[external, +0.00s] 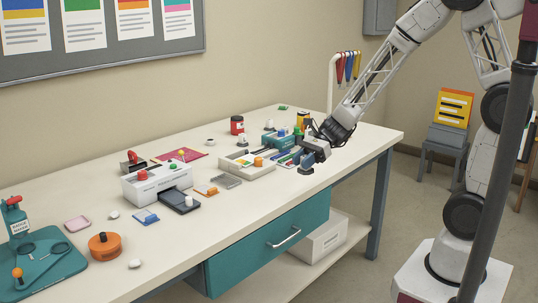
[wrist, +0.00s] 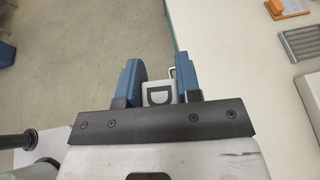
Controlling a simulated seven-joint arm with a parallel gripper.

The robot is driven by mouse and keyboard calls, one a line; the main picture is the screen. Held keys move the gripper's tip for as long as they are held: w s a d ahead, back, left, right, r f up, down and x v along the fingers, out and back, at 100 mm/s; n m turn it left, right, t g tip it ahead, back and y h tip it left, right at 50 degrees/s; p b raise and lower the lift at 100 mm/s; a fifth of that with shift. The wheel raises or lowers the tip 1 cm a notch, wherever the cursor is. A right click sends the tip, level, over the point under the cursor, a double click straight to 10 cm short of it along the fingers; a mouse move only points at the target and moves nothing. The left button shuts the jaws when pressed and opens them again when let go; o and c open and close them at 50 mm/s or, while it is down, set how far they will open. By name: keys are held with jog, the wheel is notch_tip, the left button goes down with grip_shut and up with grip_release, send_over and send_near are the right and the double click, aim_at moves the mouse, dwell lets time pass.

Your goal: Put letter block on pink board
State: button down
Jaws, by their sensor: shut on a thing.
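My gripper (wrist: 158,76) is shut on a small pale letter block (wrist: 157,94) marked with a dark D, between its two blue fingers. In the external view my gripper (external: 307,168) is over the right part of the table, near its front edge; the block cannot be made out there. A flat magenta-pink board (external: 166,158) lies at the back of the table, left of the gripper, with a small yellow-knobbed thing on it. A small pale pink tray (external: 77,223) lies farther left.
A white machine (external: 157,182) with a red knob stands in front of the pink board. A beige tray (external: 246,165) with small items lies between it and my gripper. A grey ridged plate (external: 226,181) lies near the front. A rack with coloured tools (external: 347,67) stands behind.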

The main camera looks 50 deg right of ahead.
jog(key=w+a+r+m+t, duration=0.1)
jog(key=w+a+m+t, duration=0.15)
jog(key=w, duration=3.45)
jog(key=w+f, duration=0.1)
jog(key=w, duration=1.2)
jog(key=shift+m+t+h, duration=0.4)
jog(key=shift+m+t, duration=0.05)
jog(key=shift+t, duration=0.2)
jog(key=shift+d+f, duration=0.2)
jog(key=shift+f, duration=2.4)
jog(key=shift+w, duration=0.15)
jog(key=shift+w+a+f, duration=0.25)
jog(key=shift+w+a, duration=0.3)
jog(key=shift+w, duration=2.05)
jog(key=shift+w+a+f, duration=0.25)
jog(key=shift+w+a, duration=0.25)
jog(key=shift+w, duration=2.05)
jog(key=shift+w+a+f, duration=0.25)
jog(key=shift+w+a, duration=0.3)
jog(key=shift+w, duration=2.05)
jog(key=shift+f, duration=0.15)
